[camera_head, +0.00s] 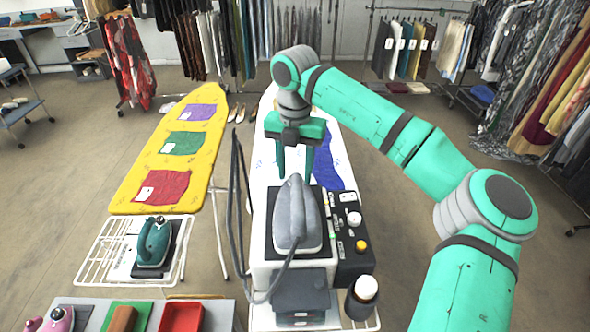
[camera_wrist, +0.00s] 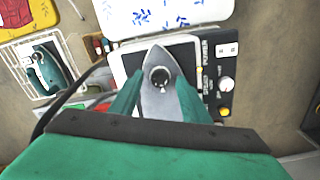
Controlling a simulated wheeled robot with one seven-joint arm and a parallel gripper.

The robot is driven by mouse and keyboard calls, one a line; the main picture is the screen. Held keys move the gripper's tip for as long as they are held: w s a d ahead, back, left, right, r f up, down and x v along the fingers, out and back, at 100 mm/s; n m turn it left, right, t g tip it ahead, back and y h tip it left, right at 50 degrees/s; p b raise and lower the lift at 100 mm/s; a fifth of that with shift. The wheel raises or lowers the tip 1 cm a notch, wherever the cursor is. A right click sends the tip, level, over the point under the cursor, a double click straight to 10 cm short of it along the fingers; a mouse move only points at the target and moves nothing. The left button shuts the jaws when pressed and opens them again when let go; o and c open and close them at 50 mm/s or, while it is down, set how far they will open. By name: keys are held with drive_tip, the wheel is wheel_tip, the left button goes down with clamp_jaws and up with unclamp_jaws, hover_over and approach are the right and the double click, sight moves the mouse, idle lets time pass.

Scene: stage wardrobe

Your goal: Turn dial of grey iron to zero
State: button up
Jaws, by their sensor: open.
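The grey iron (camera_head: 297,222) rests on a dark plate on top of a white steam station in the head view. It also shows in the wrist view (camera_wrist: 157,105), its pointed end toward the top. A round dark dial (camera_wrist: 160,77) with a lighter centre and a small pale mark sits on the iron. I cannot make out the dial in the head view, nor read its setting. My gripper (camera_head: 295,172) points down over the far part of the iron. In the wrist view its open fingers (camera_wrist: 160,88) are on either side of the dial, with visible gaps.
The station's black side panel (camera_head: 354,262) carries a white knob (camera_head: 354,218) and a yellow button (camera_head: 361,245). A grey hose (camera_head: 240,190) loops up at the iron's left. A teal iron (camera_head: 154,242) stands on the yellow board's rack. A dark bottle with white cap (camera_head: 362,297) stands front right.

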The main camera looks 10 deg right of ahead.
drive_tip(key=c, duration=1.1)
drive_tip(key=shift+o, duration=0.2)
drive_tip(key=shift+n, duration=0.3)
drive_tip(key=n, duration=0.4)
drive_tip(key=shift+n, duration=0.3)
drive_tip(key=n, duration=1.1)
drive_tip(key=shift+n, duration=0.4)
drive_tip(key=n, duration=0.6)
drive_tip(key=shift+n, duration=0.4)
